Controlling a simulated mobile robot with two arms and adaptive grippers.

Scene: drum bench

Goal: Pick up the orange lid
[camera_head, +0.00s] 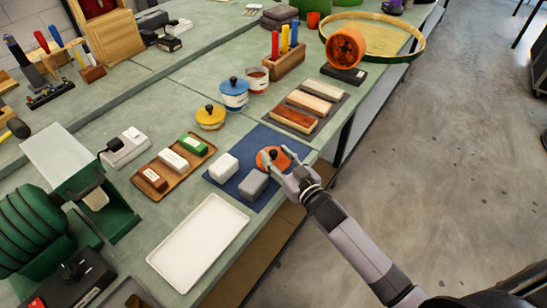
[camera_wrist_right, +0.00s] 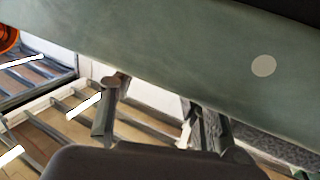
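The orange lid (camera_head: 274,163), a round disc with a dark knob, is on the blue mat (camera_head: 245,180) near the bench's front edge in the head view. My right gripper (camera_head: 276,155) reaches in from the lower right, its fingers spread over the lid and partly covering it. I cannot tell whether they touch it. In the right wrist view the two fingers (camera_wrist_right: 150,118) are apart, with nothing visible between them. An orange thing (camera_wrist_right: 7,38) is cut off at that view's left edge; I cannot tell what it is. My left gripper is not in view.
A white block (camera_head: 222,167) and a grey block (camera_head: 253,184) are on the mat left of the lid. Behind are a yellow-lidded can (camera_head: 210,118), a blue-lidded can (camera_head: 235,96) and wooden strips (camera_head: 308,105). A white tray (camera_head: 200,243) lies at the near side.

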